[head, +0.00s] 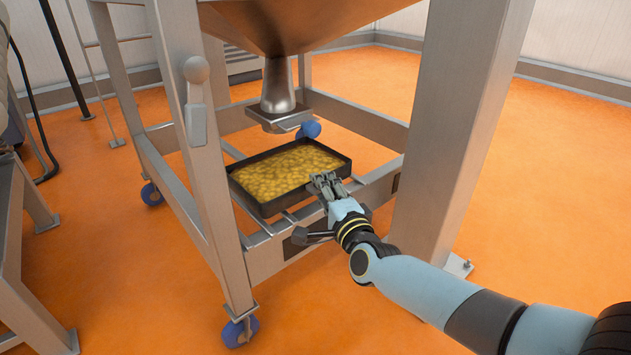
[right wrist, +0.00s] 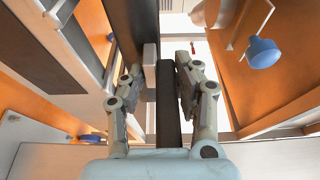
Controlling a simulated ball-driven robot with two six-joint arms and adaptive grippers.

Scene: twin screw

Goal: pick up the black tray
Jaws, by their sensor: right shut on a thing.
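The black tray (head: 288,201) is a shallow rectangular pan filled with yellow pieces. It sits on the lower rails of the metal frame, beneath the hopper's outlet. My right gripper (head: 328,180) is at the tray's near right side, with its fingers over the wall. In the right wrist view, the tray's dark wall (right wrist: 168,110) stands between the two fingers of my right gripper (right wrist: 166,78), which is shut on it. The yellow contents are not clear in that view. My left gripper is not in view.
The hopper outlet (head: 280,90) hangs above the tray, with a blue rounded part (head: 309,130) beside it. Frame legs (head: 222,215) and (head: 455,140) stand on either side of the tray. Orange floor (head: 570,190) is open at the right.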

